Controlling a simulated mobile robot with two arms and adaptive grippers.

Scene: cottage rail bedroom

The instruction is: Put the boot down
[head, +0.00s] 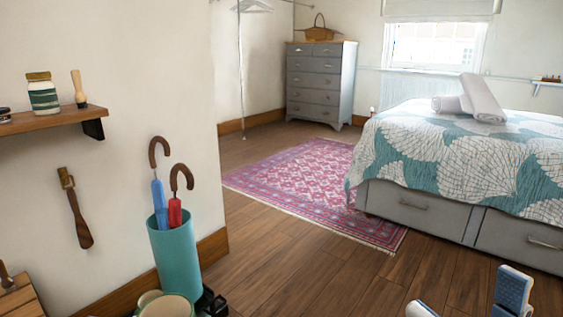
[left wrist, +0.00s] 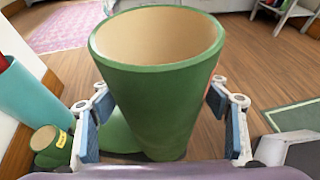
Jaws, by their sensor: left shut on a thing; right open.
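A green boot (left wrist: 155,95) with a tan lining stands upright between the two blue-padded fingers of my left gripper (left wrist: 160,118). The gripper is shut around its shaft, and the boot's toe points left. In the head view the open top of this boot (head: 168,306) shows at the bottom edge, in front of the umbrella stand. Its sole is hidden, so I cannot tell whether it touches the floor. A second green boot (left wrist: 48,140) is at the lower left in the left wrist view. My right gripper (head: 466,296) is open and empty at the bottom right.
A teal umbrella stand (head: 175,258) with two umbrellas is by the wall, close to the boots. A wooden slatted piece (head: 20,298) is at the lower left. Wooden floor (head: 300,270) is clear towards the pink rug (head: 310,185) and bed (head: 410,203). A green-grey mat (left wrist: 297,117) lies at right.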

